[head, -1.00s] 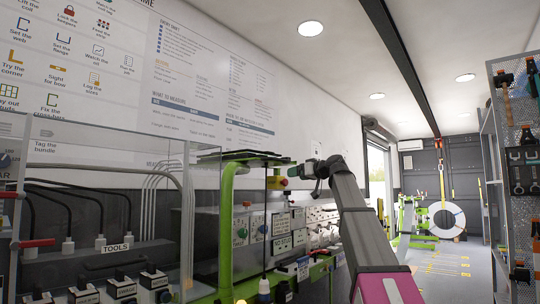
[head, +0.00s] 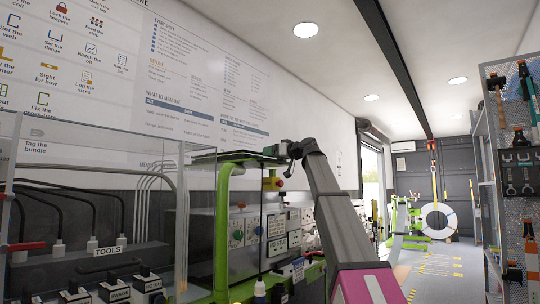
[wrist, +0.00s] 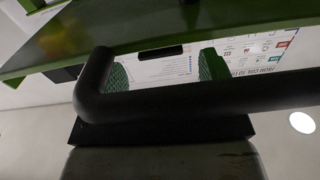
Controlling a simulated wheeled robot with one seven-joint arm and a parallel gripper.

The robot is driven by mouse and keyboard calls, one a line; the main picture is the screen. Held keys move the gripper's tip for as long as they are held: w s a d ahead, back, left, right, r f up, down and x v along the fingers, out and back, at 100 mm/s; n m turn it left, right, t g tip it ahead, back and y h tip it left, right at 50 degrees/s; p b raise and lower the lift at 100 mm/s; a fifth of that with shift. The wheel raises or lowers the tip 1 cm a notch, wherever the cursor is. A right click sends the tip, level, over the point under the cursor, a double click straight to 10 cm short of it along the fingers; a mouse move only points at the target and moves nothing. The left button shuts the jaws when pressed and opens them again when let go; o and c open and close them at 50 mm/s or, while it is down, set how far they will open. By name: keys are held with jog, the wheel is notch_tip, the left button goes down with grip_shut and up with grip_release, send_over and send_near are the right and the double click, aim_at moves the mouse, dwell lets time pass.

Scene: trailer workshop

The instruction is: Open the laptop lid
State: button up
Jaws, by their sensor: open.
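No laptop can be made out for certain. A dark flat panel (head: 236,156) lies level on top of a green frame in the head view; whether it is the laptop or a shelf is unclear. My gripper (head: 275,151) is at the panel's right end; whether they touch cannot be told. In the wrist view, my gripper (wrist: 165,69) is open, with green textured pads apart and no object clearly held. A dark, green-edged surface (wrist: 150,25) spans the top of that view. A small black bar (wrist: 160,52) shows between the pads.
The green frame (head: 222,230) stands beside a clear-walled case (head: 100,170) on the left. Grey control boxes (head: 245,235) sit under the panel. A tool rack (head: 520,170) stands at the right. The aisle floor (head: 435,275) looks clear.

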jog(key=shift+x, duration=1)
